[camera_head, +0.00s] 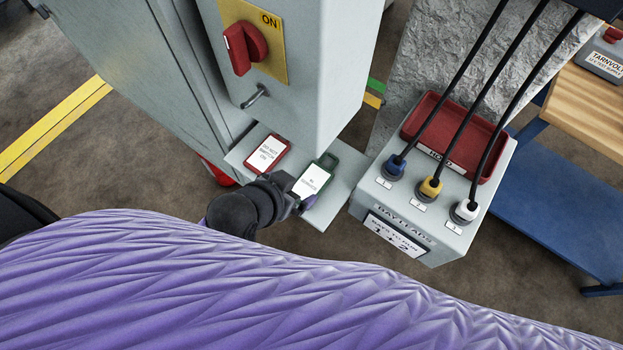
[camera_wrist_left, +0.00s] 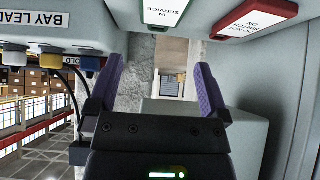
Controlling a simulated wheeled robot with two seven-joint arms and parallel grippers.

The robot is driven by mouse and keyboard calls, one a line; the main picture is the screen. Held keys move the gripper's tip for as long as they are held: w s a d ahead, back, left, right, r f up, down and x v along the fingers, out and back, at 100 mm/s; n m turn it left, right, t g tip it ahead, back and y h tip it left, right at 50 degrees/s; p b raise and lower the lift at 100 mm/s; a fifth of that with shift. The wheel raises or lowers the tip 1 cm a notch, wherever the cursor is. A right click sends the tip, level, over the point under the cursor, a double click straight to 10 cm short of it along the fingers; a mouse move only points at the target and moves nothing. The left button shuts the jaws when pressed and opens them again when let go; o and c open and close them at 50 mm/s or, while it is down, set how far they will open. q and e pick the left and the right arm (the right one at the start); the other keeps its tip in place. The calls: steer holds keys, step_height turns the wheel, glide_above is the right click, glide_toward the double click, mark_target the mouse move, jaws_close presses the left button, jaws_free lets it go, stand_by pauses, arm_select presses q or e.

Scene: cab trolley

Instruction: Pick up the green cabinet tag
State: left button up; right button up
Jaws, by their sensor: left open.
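The green cabinet tag (camera_head: 313,179) has a white label and lies on a small grey shelf (camera_head: 342,190) beside the grey switch cabinet. It also shows at the top edge of the left wrist view (camera_wrist_left: 165,12), its label reading "IN SERVICE". My left gripper (camera_head: 301,201) is at the tag's near end in the head view, partly hidden by its own wrist. In the left wrist view its purple fingers (camera_wrist_left: 159,72) are spread with nothing between them, and the tag is beyond them toward the top. Whether a finger touches the tag cannot be told. My right gripper is not in view.
A red tag (camera_head: 268,153) lies left of the green one on the shelf. The cabinet (camera_head: 310,75) with a red rotary switch (camera_head: 245,48) rises behind. On the right stands a grey lead box (camera_head: 430,215) with plugged cables and a red tray (camera_head: 455,130).

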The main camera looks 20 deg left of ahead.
mark_target(318, 174)
arm_select(q)
steer(key=b+x, duration=0.3)
steer(key=x, duration=0.7)
steer(key=shift+w+f+b, duration=0.15)
steer(key=shift+w+b, duration=0.25)
steer(key=c, duration=1)
steer(key=shift+o, duration=0.2)
step_height(318, 174, up, 4)
steer(key=shift+s+r+p, duration=0.1)
steer(key=shift+s+p, duration=0.05)
steer(key=shift+p, duration=0.8)
steer(key=s+a, duration=0.3)
steer(key=s, duration=0.5)
steer(key=s+a, duration=0.3)
steer(key=s, duration=0.5)
steer(key=shift+s+f+p, duration=0.25)
steer(key=shift+s+p, duration=0.05)
steer(key=shift+s, duration=0.1)
